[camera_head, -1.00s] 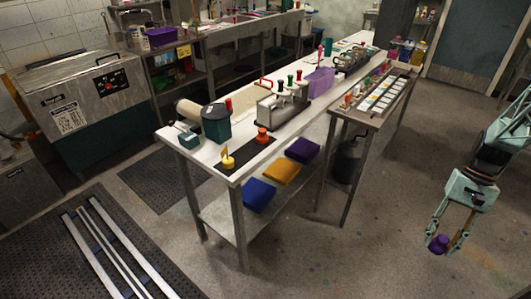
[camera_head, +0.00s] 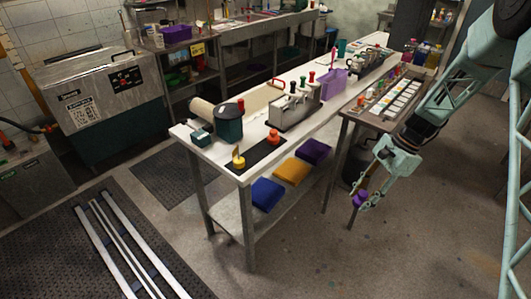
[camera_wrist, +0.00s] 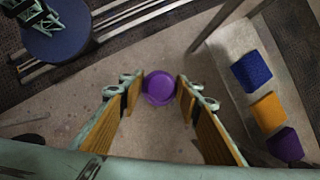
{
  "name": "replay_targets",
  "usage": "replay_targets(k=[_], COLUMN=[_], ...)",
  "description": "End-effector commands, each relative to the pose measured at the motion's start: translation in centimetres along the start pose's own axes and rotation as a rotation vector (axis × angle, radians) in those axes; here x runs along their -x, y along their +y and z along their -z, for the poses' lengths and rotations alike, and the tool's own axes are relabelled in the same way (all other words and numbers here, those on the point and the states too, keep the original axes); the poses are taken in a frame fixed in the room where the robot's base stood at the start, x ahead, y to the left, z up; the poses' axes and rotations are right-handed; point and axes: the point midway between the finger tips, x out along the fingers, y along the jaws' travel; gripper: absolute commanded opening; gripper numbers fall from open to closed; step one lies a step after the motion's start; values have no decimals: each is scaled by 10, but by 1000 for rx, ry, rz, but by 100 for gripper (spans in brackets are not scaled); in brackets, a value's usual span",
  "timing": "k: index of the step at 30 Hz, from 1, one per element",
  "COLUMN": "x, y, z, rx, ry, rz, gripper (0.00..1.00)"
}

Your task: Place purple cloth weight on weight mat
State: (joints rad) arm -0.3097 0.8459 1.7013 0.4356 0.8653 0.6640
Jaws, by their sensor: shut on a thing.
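The purple cloth weight (camera_wrist: 159,88) is held between the fingertips of my gripper (camera_wrist: 160,92) in the wrist view, with floor below it. In the head view the purple weight (camera_head: 360,198) shows at the tip of my gripper (camera_head: 361,196), right of the long white table and lower than its top. The dark weight mat (camera_head: 256,158) lies on the near end of the table top. A yellow weight (camera_head: 238,163) and an orange-red weight (camera_head: 273,137) stand on it, with bare mat between and beside them. My gripper is apart from the mat.
The table's lower shelf (camera_head: 238,221) holds folded blue (camera_head: 267,194), orange (camera_head: 292,171) and purple (camera_head: 314,151) cloths. A side table (camera_head: 352,118) with small bottles is close behind my gripper.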

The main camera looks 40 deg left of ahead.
Motion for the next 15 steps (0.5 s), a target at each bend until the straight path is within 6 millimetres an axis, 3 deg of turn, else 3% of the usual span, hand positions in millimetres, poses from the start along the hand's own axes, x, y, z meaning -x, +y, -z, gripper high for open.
replay_targets(k=[6, 15], x=[-9, -21], y=[-44, -92], z=[-56, -128], rx=[-134, -312], ry=[0, 0], rz=[57, 131], gripper=[14, 14])
